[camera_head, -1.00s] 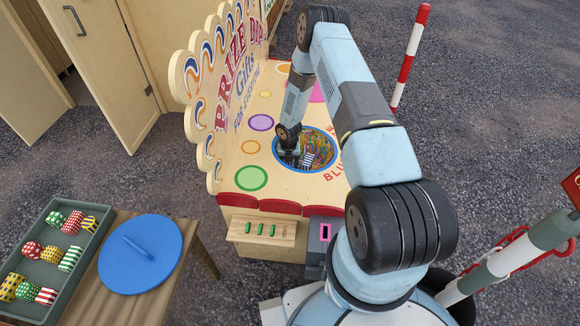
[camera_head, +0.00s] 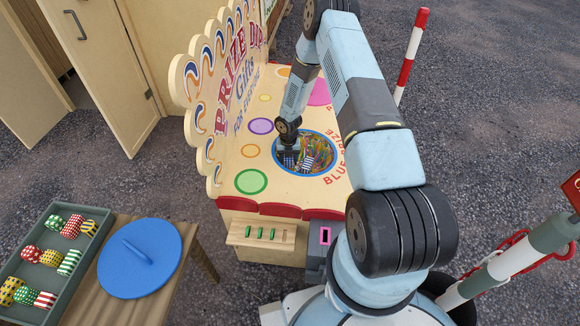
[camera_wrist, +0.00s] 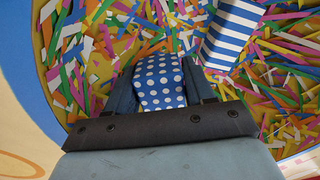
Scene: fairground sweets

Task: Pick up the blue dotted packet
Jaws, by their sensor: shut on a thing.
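The blue packet with white dots (camera_wrist: 160,82) sits between the two fingers of my gripper (camera_wrist: 160,95) in the wrist view. The fingers are shut on it from both sides. In the head view my gripper (camera_head: 287,158) reaches down into the round blue-rimmed opening of the prize stall, and the dotted packet is too small there to make out. A blue and white striped packet (camera_wrist: 236,33) lies beside it on the coloured paper strips (camera_wrist: 90,50). I cannot tell whether the dotted packet still touches the strips.
The opening's blue rim (camera_head: 337,156) surrounds the bin. The upright Prize Dip sign (camera_head: 228,85) stands close to the left. A green tray of patterned packets (camera_head: 45,262) and a blue lid (camera_head: 140,254) are on a wooden table at lower left. A striped pole (camera_head: 412,55) stands behind.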

